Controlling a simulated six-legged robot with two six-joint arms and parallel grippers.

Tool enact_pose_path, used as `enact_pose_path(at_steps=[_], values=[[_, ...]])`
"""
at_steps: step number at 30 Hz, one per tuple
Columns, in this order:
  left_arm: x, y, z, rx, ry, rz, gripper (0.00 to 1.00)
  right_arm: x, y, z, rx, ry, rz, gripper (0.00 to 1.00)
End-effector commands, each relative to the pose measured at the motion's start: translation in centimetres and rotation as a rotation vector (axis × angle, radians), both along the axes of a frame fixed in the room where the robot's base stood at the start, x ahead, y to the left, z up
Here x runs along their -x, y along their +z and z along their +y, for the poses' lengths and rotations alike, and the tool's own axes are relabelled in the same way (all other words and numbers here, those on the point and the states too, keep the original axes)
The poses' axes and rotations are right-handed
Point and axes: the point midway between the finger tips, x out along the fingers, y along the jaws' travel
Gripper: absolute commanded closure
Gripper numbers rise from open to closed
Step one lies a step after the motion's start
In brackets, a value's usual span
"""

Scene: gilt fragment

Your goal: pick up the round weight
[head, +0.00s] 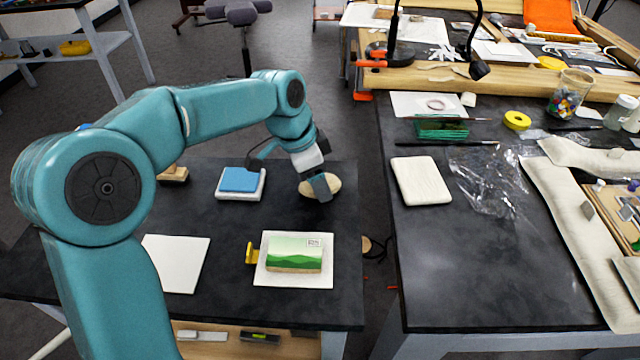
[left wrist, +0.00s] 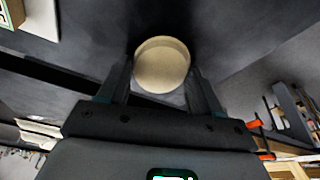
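The round weight, a pale beige disc (head: 334,182), is by the back right part of the near-left dark table. In the left wrist view the weight (left wrist: 162,65) shows as a round, cream-coloured face between the fingertips. My left gripper (head: 312,182) reaches down over it from the left, and one dark finger hides part of the disc. In the wrist view the gripper's two fingers (left wrist: 162,78) stand apart, one on each side of the weight. Whether they touch its rim I cannot tell. My right gripper is not in view.
A blue-topped white block (head: 240,181) lies left of the weight. A white tile (head: 293,278) with a green landscape piece lies nearer, beside a white sheet (head: 176,262). A gap separates this table from the right table (head: 450,290), which holds a cream pad (head: 421,181) and crumpled clear film (head: 487,182).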

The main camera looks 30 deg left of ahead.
Motion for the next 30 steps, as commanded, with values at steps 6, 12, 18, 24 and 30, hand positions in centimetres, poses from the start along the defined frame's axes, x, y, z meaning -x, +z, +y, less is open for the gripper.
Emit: enact_pose_path(at_steps=[6,12,18,24,30], values=[[0.0,0.0,0.0,0.000,0.000,-0.001,0.79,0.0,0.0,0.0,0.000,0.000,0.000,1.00],[0.0,0.4,0.0,0.000,0.000,-0.001,0.79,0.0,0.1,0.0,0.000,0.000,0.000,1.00],[-0.1,2.9,0.0,0.001,0.000,-0.005,0.79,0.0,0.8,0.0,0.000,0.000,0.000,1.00],[-0.1,7.3,0.0,0.000,0.000,-0.006,0.79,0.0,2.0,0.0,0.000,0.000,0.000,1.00],[-0.1,12.0,0.0,0.000,0.000,-0.006,0.79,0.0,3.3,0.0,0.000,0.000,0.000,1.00]])
